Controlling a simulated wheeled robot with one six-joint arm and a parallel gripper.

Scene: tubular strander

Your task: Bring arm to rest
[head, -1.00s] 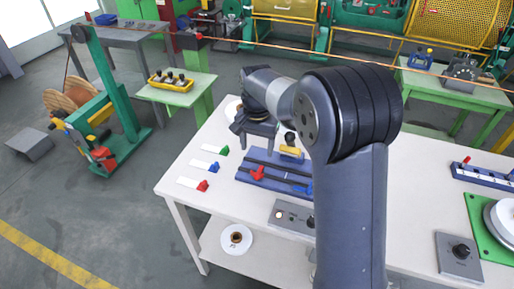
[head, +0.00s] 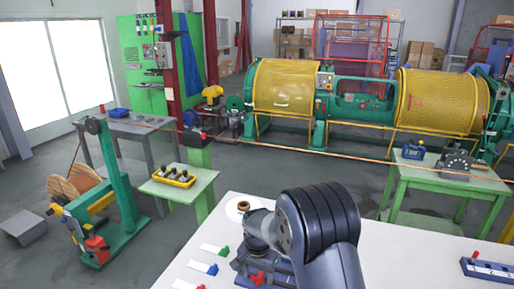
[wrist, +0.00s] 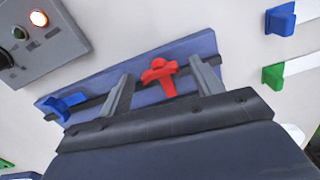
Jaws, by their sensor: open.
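My gripper (wrist: 161,72) is open and empty in the wrist view, its two fingers spread apart over a blue fixture (wrist: 205,45). A red clamp (wrist: 158,75) on the fixture shows between the fingers, and I cannot tell how far below them it lies. A blue clamp (wrist: 66,104) is at the fixture's left end. In the head view my arm bends over the white table (head: 405,262) and hides most of the fixture. The red clamp also shows there (head: 257,279). My fingers cannot be made out in the head view.
Green (head: 223,252), blue (head: 212,269) and red tagged clips lie left of the fixture. A control box (wrist: 38,40) with a lit orange button is nearby. A green table (head: 450,182) and yellow-guarded strander (head: 440,100) stand behind.

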